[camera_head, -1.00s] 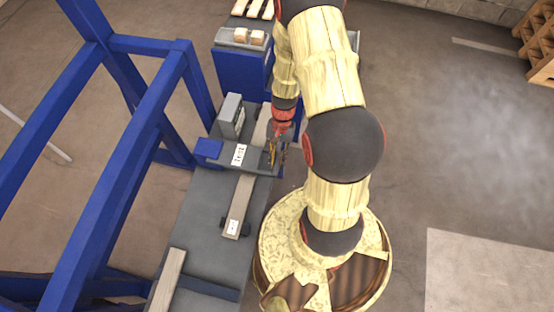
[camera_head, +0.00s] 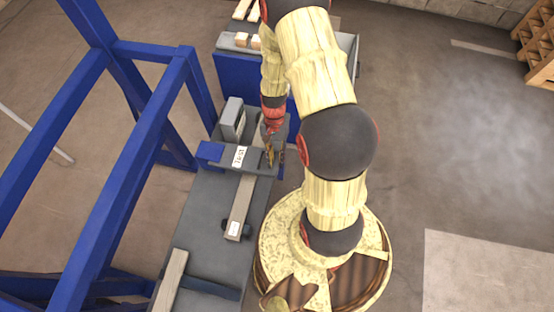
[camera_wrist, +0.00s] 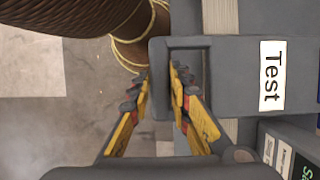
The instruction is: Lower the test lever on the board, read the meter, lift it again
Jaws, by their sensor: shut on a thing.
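The grey test lever (camera_head: 222,158) reaches from a blue block (camera_head: 210,151) across the wooden board (camera_head: 241,205). It carries a white "Test" label and looks about level. I cannot tell whether it touches the board. In the wrist view the lever (camera_wrist: 235,78) ends in a rectangular loop handle. My gripper (camera_wrist: 160,80) is shut on the outer bar of that loop, one finger outside and one inside the opening. My gripper (camera_head: 270,152) also shows at the lever's right end. A grey box (camera_head: 232,116), possibly the meter, stands behind the lever; its readout is not legible.
The grey bench (camera_head: 203,225) carries the board. A blue frame (camera_head: 120,165) stands on the left. A blue stand (camera_head: 240,78) with wooden pieces is behind. A dark panel with partly cut-off writing (camera_wrist: 290,150) shows at the lower right. Open floor lies right.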

